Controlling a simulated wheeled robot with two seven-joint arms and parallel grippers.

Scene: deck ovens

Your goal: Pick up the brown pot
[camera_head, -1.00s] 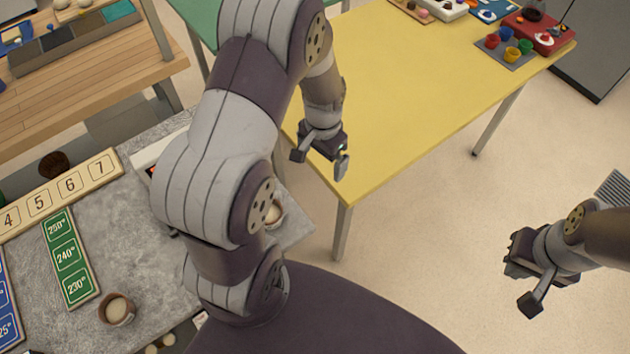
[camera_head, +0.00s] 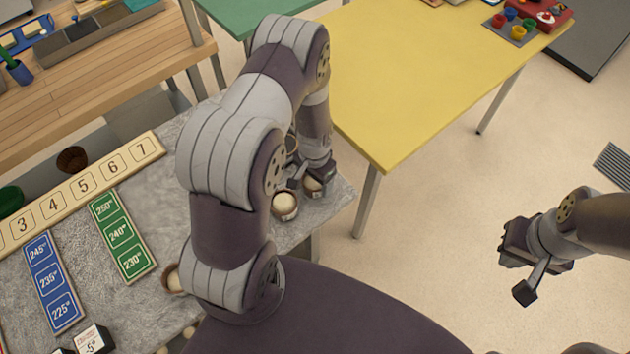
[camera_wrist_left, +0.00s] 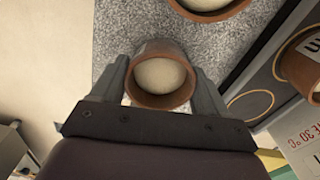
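A brown pot with a pale cream filling (camera_wrist_left: 160,80) stands upright on the grey speckled counter, between the fingers of my left gripper (camera_wrist_left: 158,70). The fingers are spread on either side of it; firm contact cannot be made out. In the head view my left gripper (camera_head: 304,182) is low at the counter's right end, with a similar pot (camera_head: 313,187) at its fingers. Another filled pot (camera_head: 285,206) stands just left of it. My right gripper (camera_head: 530,262) is open and empty above the floor at the right.
The grey counter (camera_head: 330,205) holds a numbered wooden strip (camera_head: 85,186), green temperature cards (camera_head: 120,235) and blue ones (camera_head: 50,283). Another filled pot (camera_head: 173,280) stands beside my arm base. The yellow table (camera_head: 410,90) lies beyond; its near half is clear.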

